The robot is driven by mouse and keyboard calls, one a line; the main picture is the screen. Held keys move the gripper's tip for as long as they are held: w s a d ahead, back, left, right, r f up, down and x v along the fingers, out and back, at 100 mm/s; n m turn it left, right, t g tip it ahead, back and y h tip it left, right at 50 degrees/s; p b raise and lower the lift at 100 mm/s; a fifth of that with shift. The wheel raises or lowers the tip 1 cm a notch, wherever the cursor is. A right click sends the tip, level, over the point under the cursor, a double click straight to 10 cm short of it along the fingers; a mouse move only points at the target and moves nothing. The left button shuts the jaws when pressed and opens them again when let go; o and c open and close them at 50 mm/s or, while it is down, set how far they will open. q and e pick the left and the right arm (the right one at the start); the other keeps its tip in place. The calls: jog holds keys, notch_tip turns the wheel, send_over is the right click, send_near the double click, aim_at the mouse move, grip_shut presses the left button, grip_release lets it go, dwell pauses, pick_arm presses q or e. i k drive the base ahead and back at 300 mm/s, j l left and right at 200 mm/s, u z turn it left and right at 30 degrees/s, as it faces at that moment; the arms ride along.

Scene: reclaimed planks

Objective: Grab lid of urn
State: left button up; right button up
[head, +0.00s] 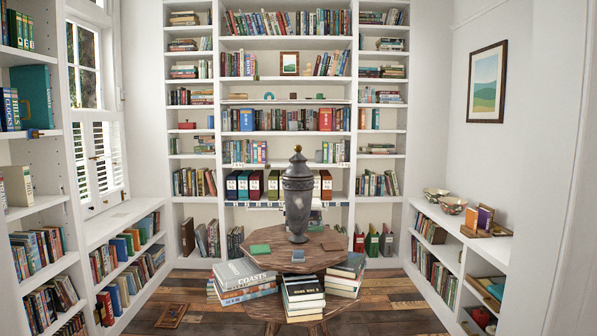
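A dark grey urn (298,211) stands upright near the back of a wooden table in the middle of the head view. Its lid (298,170) sits on top, domed, with a small pointed knob. The lid looks closed on the urn's body. Neither my left nor my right gripper shows in the view.
Bookshelves line the back and sides. A picture frame (171,316) lies on the plank floor at left. Bowls (452,205) sit at right.

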aim_at(297, 168)
jog(key=i+j+u, duration=0.1)
jog(key=i+u, duration=0.2)
jog(key=i, duration=1.45)
